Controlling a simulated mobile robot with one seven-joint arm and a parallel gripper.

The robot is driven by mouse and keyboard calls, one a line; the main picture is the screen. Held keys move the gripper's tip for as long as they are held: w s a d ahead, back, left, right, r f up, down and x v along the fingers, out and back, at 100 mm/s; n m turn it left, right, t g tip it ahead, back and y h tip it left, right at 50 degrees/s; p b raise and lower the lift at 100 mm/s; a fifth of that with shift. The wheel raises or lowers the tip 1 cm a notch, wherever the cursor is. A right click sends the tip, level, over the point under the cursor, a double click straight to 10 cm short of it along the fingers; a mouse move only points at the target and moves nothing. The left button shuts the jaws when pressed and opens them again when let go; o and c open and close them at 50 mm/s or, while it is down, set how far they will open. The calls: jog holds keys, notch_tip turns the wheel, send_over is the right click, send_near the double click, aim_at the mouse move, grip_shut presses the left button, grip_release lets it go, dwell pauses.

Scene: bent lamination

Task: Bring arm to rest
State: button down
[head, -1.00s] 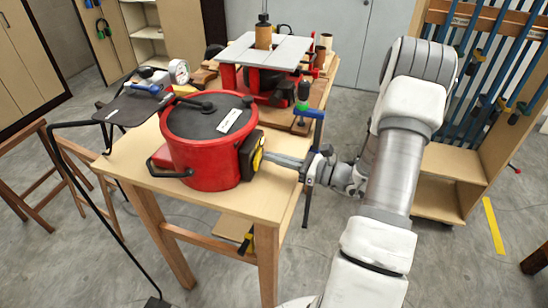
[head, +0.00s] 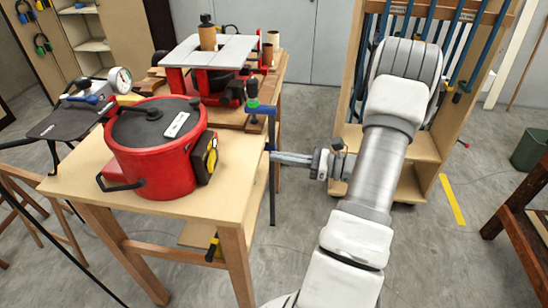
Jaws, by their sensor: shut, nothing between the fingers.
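My arm reaches up from the bottom of the head view and bends back down at its elbow. My gripper (head: 272,157) points left, shut and empty, just past the right edge of the wooden table (head: 215,205). Its fingertips are small in the picture and close to a clamp bar in the line of sight; I cannot tell the exact gap. The red pot (head: 155,160) with a dark lid stands on the table, left of my gripper and apart from it.
A red machine with a grey top (head: 195,52) stands behind the pot. A small stand with a gauge (head: 118,80) is at left. A clamp rack (head: 420,165) stands behind my arm. A green bin (head: 530,148) is far right.

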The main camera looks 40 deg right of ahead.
dwell(0.4)
jog(key=a+r+n+g, duration=0.1)
jog(key=a+n+g, duration=0.1)
jog(key=a, duration=0.1)
jog(key=a+r+n+g, duration=0.2)
jog(key=a, duration=0.1)
jog(key=a+r+n+g+y, duration=0.1)
jog(key=a+n+g, duration=0.1)
jog(key=a, duration=0.2)
jog(key=shift+w+r, duration=0.1)
jog(key=shift+r, duration=0.05)
jog(key=s+a+r+n+g+h, duration=0.4)
jog(key=s+a+n+g, duration=0.15)
jog(key=a+n, duration=0.45)
jog(key=s+a+r+n+t+h, duration=0.2)
jog(key=s+r+n+t+h, duration=0.1)
jog(key=s+r+n+h, duration=0.75)
notch_tip(320, 180, down, 32)
jog(key=w+a+n+y+b, duration=0.1)
jog(key=w+a+y+b, duration=0.1)
jog(key=b, duration=2.8)
jog(key=shift+f+n, duration=0.2)
jog(key=shift+n, duration=0.15)
